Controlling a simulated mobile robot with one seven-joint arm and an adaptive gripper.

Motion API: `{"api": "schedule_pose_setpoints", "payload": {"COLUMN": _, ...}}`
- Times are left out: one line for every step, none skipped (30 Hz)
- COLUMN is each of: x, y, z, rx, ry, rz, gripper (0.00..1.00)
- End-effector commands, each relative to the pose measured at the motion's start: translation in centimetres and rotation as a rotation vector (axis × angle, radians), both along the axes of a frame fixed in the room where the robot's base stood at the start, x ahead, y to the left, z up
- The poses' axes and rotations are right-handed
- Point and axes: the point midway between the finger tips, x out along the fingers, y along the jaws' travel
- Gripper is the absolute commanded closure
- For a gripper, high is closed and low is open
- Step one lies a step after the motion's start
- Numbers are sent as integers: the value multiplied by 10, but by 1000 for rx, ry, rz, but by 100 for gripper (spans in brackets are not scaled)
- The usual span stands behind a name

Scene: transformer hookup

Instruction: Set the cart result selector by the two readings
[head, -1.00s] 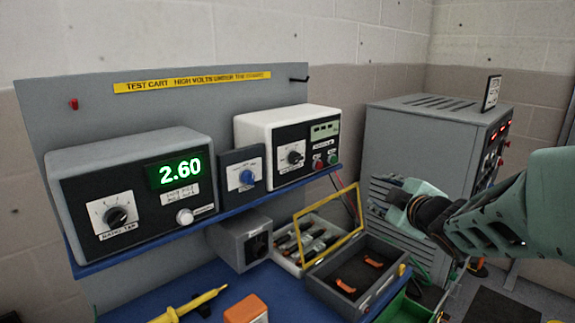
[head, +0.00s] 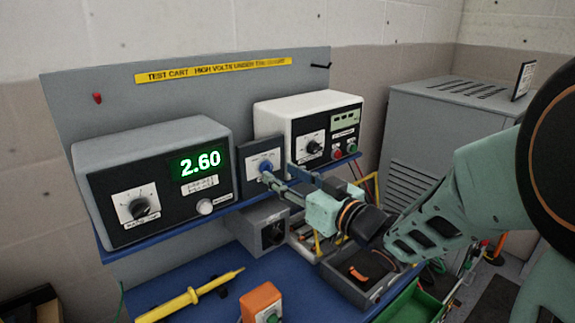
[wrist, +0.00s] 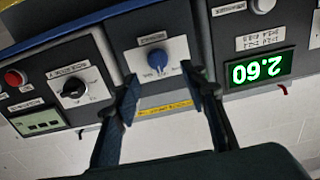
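The result selector is a small dark blue-grey box (head: 246,176) with a blue knob (head: 265,165) on the cart shelf. In the wrist view, upside down, the knob (wrist: 158,62) shows between my fingers and beyond their tips. My gripper (head: 277,181) is open and empty in front of it; contact with the knob cannot be told from the head view. The left meter (head: 150,178) has a lit green display (head: 195,164) reading 2.60. The white meter (head: 290,112) has a small pale display (head: 345,117); its digits are too small to read.
A yellow probe (head: 190,297) and an orange box (head: 261,300) lie on the blue lower deck (head: 225,265). A grey box (head: 262,228) stands under the shelf. An open case (head: 362,272) is below my wrist. A large grey cabinet (head: 440,130) stands at right.

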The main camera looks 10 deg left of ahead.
Motion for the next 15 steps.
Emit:
{"api": "schedule_pose_setpoints", "payload": {"x": 7, "y": 7, "z": 1, "rx": 0, "ry": 1, "rz": 1, "gripper": 60}}
{"api": "schedule_pose_setpoints", "payload": {"x": 10, "y": 11, "z": 0, "rx": 0, "ry": 1, "rz": 1, "gripper": 60}}
{"api": "schedule_pose_setpoints", "payload": {"x": 14, "y": 17, "z": 0, "rx": 0, "ry": 1, "rz": 2, "gripper": 60}}
{"api": "schedule_pose_setpoints", "payload": {"x": 17, "y": 20, "z": 1, "rx": 0, "ry": 0, "rz": 1, "gripper": 60}}
{"api": "schedule_pose_setpoints", "payload": {"x": 20, "y": 23, "z": 0, "rx": -1, "ry": 1, "rz": 0, "gripper": 60}}
{"api": "schedule_pose_setpoints", "payload": {"x": 23, "y": 26, "z": 0, "rx": -1, "ry": 1, "rz": 0, "gripper": 60}}
{"api": "schedule_pose_setpoints", "payload": {"x": 25, "y": 28, "z": 0, "rx": -1, "ry": 1, "rz": 0, "gripper": 60}}
{"api": "schedule_pose_setpoints", "payload": {"x": 27, "y": 30, "z": 0, "rx": -1, "ry": 1, "rz": 0, "gripper": 60}}
{"api": "schedule_pose_setpoints", "payload": {"x": 29, "y": 32, "z": 0, "rx": -1, "ry": 1, "rz": -1, "gripper": 60}}
{"api": "schedule_pose_setpoints", "payload": {"x": 30, "y": 33, "z": 0, "rx": 0, "ry": 0, "rz": -1, "gripper": 60}}
{"api": "schedule_pose_setpoints", "payload": {"x": 31, "y": 34, "z": 0, "rx": 0, "ry": 0, "rz": -1, "gripper": 60}}
{"api": "schedule_pose_setpoints", "payload": {"x": 32, "y": 35, "z": 0, "rx": -1, "ry": 1, "rz": -2, "gripper": 60}}
{"api": "schedule_pose_setpoints", "payload": {"x": 32, "y": 35, "z": 0, "rx": -1, "ry": 0, "rz": -2, "gripper": 60}}
{"api": "schedule_pose_setpoints", "payload": {"x": 32, "y": 35, "z": 0, "rx": -1, "ry": 0, "rz": -2, "gripper": 60}}
{"api": "schedule_pose_setpoints", "payload": {"x": 32, "y": 35, "z": 0, "rx": -1, "ry": 0, "rz": -2, "gripper": 60}}
